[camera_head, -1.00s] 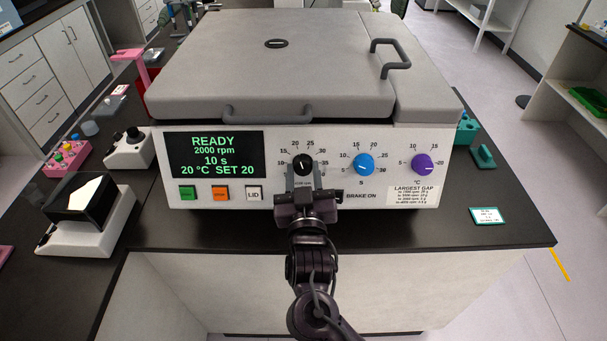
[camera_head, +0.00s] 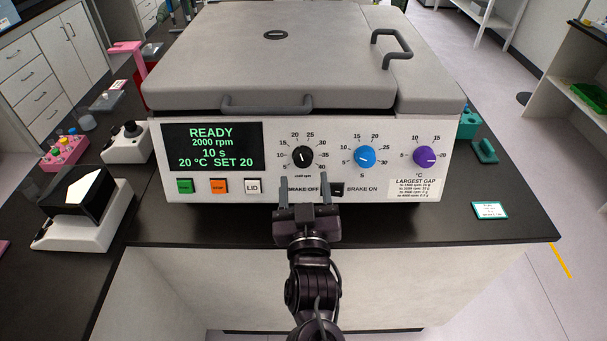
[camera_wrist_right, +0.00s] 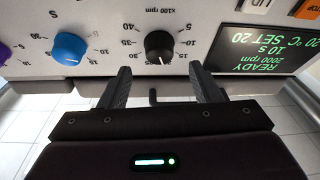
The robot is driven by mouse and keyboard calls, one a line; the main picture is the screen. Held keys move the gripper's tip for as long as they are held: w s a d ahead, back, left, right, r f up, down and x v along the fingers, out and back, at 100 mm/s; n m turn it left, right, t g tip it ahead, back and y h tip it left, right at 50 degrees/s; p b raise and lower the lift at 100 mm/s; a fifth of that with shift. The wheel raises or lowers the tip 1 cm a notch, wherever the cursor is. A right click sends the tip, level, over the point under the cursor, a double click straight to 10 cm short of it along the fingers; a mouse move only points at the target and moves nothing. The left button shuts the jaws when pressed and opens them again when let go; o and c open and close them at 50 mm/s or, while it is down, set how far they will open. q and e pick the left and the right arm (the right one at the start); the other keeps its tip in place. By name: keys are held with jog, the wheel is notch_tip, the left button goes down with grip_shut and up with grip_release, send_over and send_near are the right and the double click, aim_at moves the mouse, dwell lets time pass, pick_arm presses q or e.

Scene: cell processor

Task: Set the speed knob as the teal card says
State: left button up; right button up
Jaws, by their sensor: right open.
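The black speed knob (camera_head: 302,157), with a scale marked x100 rpm, is on the front panel of the grey centrifuge (camera_head: 420,140). Its white line tilts a little left of straight up, near 20. The display (camera_head: 212,147) reads READY, 2000 rpm, 10 s, 20 °C SET 20. My right gripper (camera_head: 306,184) is open and empty, below and in front of the knob, apart from it. The right wrist view shows the knob (camera_wrist_right: 159,46) upside down, beyond the open fingers. The teal-edged card (camera_head: 489,210) lies on the bench at the right; its text is too small to read. My left gripper is not in view.
A blue knob (camera_head: 365,156) and a purple knob (camera_head: 424,157) sit right of the speed knob. Green, orange and LID buttons (camera_head: 253,186) are at lower left, and a black brake switch (camera_head: 337,189) is behind my right finger. The bench front is clear.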

jog(key=s, duration=0.3)
jog(key=shift+d+f, duration=0.1)
jog(key=shift+f, duration=0.05)
dwell(0.3)
